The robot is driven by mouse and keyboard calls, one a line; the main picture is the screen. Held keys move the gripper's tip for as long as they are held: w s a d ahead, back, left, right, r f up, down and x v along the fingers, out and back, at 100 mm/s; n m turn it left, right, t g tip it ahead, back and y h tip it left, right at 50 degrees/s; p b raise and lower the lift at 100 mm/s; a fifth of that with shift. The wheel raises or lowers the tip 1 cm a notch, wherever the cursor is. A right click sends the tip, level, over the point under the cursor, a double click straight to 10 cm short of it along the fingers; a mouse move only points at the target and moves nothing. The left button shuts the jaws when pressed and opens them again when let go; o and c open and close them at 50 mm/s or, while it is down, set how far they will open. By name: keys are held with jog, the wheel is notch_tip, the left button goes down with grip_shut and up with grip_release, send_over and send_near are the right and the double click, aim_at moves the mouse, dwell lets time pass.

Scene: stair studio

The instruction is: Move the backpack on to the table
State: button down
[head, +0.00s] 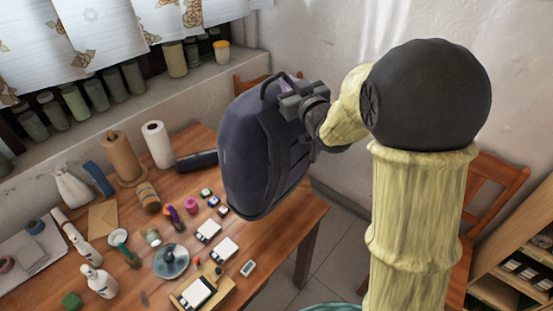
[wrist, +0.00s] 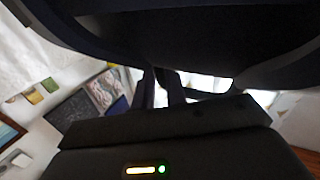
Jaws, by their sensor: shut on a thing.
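The dark blue-grey backpack (head: 262,150) hangs upright from my gripper (head: 300,98) in the head view. My gripper is shut on it near its top, by the handle loop. The backpack is in front of the right part of the wooden table (head: 262,238) in the picture; whether its bottom touches the tabletop I cannot tell. In the wrist view the backpack (wrist: 200,40) fills the top as a dark shape, with my gripper's fingers (wrist: 162,88) close together under it. The exact grip point is dark and hard to make out.
The table's left and middle hold bottles, a paper roll (head: 158,144), a blue plate (head: 171,261), white cards and a wooden tray (head: 222,291). The table's right end looks clearer. A wooden chair (head: 497,185) and a shelf (head: 520,265) stand at the right. Jars line the window ledge.

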jog(key=shift+f+p, duration=0.45)
jog(key=shift+f, duration=2.25)
jog(key=shift+f+p, duration=0.35)
jog(key=shift+f, duration=1.95)
jog(key=c, duration=1.4)
grip_release()
jog(key=shift+s, duration=0.1)
jog(key=shift+c, duration=0.2)
jog(key=shift+r, duration=0.1)
jog(key=b+v, duration=0.5)
jog(key=v, duration=0.5)
jog(key=shift+f+b, duration=0.25)
jog(key=shift+b, duration=0.1)
